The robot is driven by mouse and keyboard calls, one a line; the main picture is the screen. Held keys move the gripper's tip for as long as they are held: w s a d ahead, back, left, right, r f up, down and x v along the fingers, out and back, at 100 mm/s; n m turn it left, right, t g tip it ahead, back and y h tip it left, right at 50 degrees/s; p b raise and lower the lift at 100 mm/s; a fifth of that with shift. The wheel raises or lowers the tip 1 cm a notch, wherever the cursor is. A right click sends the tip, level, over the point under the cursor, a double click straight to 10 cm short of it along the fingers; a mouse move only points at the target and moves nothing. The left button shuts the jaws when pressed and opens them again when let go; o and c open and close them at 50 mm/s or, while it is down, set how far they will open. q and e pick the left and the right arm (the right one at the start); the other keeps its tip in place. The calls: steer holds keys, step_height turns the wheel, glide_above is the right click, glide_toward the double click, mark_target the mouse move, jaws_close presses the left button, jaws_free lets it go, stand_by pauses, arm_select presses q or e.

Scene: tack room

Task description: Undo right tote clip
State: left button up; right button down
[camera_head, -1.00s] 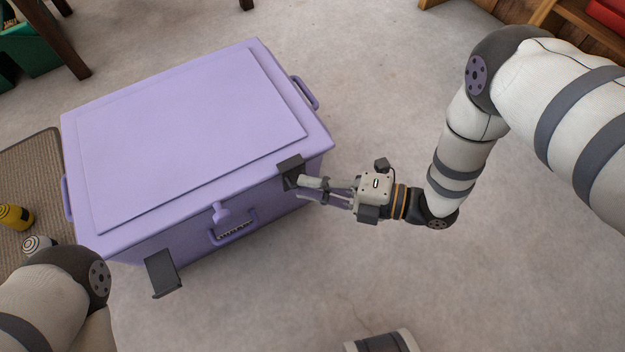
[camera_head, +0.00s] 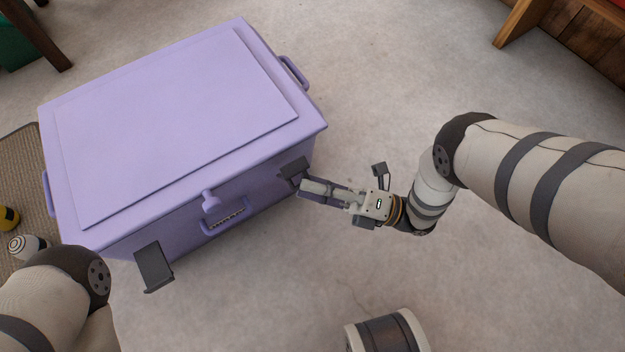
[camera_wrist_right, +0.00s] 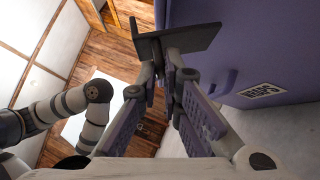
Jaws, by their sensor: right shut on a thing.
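The purple tote (camera_head: 180,118) stands on the floor with its lid down. The right clip (camera_head: 294,168) is a dark grey plate on the tote's front, near the right corner. It sticks out from the front, away from the lid's edge. My right gripper (camera_head: 306,186) is shut on it. In the right wrist view my fingertips (camera_wrist_right: 170,62) close on the dark clip (camera_wrist_right: 185,40). The left clip (camera_head: 153,267) also sticks out from the front and nothing holds it. My left arm shows at the lower left; its gripper is out of view.
A woven mat (camera_head: 22,180) with a yellow container (camera_head: 8,217) and a white one (camera_head: 26,246) lies to the left.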

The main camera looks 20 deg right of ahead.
steer(key=shift+f, duration=0.1)
stand_by(0.4)
steer(key=c, duration=1.8)
jaws_free()
steer(key=shift+o, duration=0.2)
steer(key=shift+d, duration=0.1)
steer(key=v, duration=1.2)
